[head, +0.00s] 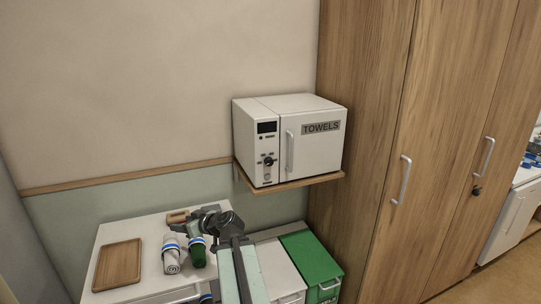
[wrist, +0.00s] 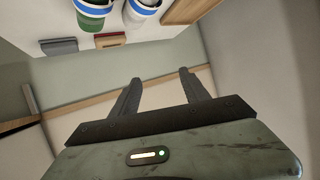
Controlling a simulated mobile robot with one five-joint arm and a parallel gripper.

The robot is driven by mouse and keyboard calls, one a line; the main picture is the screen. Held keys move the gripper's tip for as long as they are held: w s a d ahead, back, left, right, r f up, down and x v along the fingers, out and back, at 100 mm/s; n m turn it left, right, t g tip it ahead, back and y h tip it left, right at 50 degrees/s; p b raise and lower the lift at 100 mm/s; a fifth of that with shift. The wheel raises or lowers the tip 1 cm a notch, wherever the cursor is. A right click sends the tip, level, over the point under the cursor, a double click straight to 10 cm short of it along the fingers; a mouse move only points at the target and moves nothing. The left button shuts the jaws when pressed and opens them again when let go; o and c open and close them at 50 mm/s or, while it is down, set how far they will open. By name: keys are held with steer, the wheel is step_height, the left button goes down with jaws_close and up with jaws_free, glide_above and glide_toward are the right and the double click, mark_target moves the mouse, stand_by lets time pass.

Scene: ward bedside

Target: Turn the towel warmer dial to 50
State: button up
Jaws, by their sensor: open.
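The white towel warmer (head: 257,147) sits on a small wooden wall shelf, with a "TOWELS" label on its door. Its dark round dial (head: 268,161) is on the left front panel, below a small dark display (head: 267,127). The dial's pointer and numbers are too small to read. My gripper (head: 203,216) is low and left of the warmer, over the white cabinet top and apart from the dial. In the wrist view, my gripper (wrist: 160,88) has its two dark fingers spread with nothing between them. The warmer is not visible there.
The warmer's shelf (head: 310,181) juts from the wall. A tall wooden wardrobe (head: 375,120) stands right.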

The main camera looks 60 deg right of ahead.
steer(key=s+d+r+m+t+h+p, duration=0.1)
steer(key=s+d+r+m+h, duration=0.15)
steer(key=s+d+r, duration=0.5)
steer(key=s+d+r+m+t+h+p, duration=0.15)
steer(key=s+d+h, duration=0.25)
steer(key=d, duration=0.7)
steer(key=m+g+h, duration=0.2)
steer(key=h, duration=0.3)
glide_toward(270, 163)
steer(key=x, duration=0.9)
steer(key=shift+a+f, duration=0.1)
jaws_close()
